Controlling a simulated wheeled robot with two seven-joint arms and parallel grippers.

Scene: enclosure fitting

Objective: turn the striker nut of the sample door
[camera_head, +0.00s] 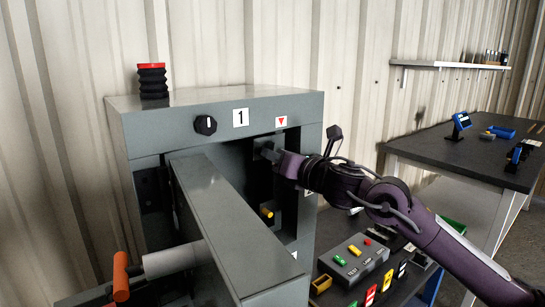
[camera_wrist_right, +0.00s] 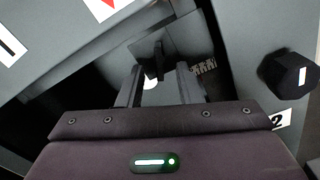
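The grey enclosure (camera_head: 225,105) stands against the wall, and its door (camera_head: 228,215) is swung out towards me. My right gripper (camera_head: 268,152) reaches into the upper right of the opening, below a red triangle label (camera_head: 281,121). In the right wrist view my right gripper's (camera_wrist_right: 159,80) two fingers are apart. A dark, narrow part (camera_wrist_right: 156,60), perhaps the striker nut, shows between and beyond the fingertips. I cannot tell whether the fingers touch it. In the head view the fingers' surroundings are too dark to make out the nut. My left gripper is not in view.
A grey cylinder with an orange handle (camera_head: 121,277) juts out at the lower left. A yellow-tipped part (camera_head: 267,212) sits inside the opening. A black knob (camera_head: 205,125) is on the upper front. A button box (camera_head: 354,259) stands at the lower right, below my right arm.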

